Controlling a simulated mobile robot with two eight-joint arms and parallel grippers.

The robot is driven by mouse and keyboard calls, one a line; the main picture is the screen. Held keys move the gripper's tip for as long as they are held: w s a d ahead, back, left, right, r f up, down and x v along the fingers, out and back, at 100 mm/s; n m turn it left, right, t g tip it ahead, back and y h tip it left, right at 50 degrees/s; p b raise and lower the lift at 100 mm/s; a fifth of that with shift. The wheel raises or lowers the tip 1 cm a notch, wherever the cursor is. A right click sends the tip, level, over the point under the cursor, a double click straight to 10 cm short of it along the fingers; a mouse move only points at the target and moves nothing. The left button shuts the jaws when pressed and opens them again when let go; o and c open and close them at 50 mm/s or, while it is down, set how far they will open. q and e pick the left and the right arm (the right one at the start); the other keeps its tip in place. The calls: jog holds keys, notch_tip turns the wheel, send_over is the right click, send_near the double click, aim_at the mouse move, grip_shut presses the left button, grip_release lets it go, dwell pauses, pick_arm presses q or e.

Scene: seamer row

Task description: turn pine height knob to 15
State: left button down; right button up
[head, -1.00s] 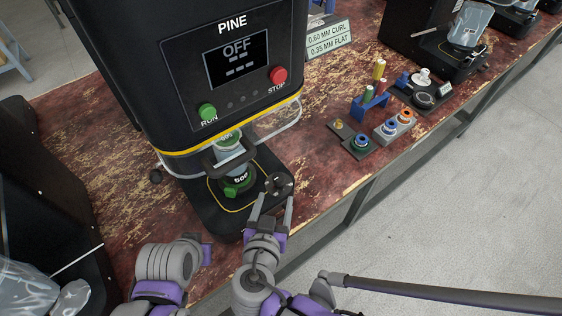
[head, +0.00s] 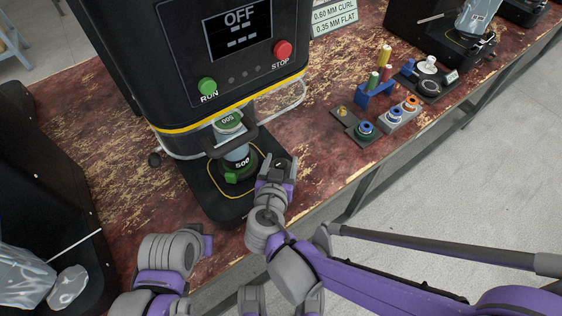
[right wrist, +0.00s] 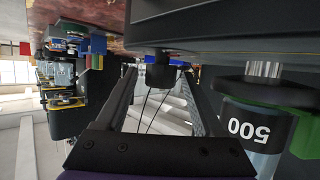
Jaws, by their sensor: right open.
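The black Pine machine (head: 200,50) stands on the table, its display (head: 238,32) reading OFF with dashes below. Its black base plate (head: 212,205) carries a can with a green lower part marked 500 (head: 240,172). At the plate's right corner my right gripper (head: 279,168) is open. In the right wrist view, a small black knob (right wrist: 160,75) lies between the two spread fingertips, with gaps beside it. I cannot read any scale or number on the knob.
A green RUN button (head: 207,86) and red STOP button (head: 283,50) sit on the machine front. A dark tray (head: 345,122) with coloured rings and a blue rack (head: 374,95) stand to the right. Other black machines flank both sides. The table's front edge runs close by.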

grip_shut()
pick_arm(q)
jog(key=shift+r, duration=0.1)
pick_arm(e)
jog(key=shift+y, duration=0.3)
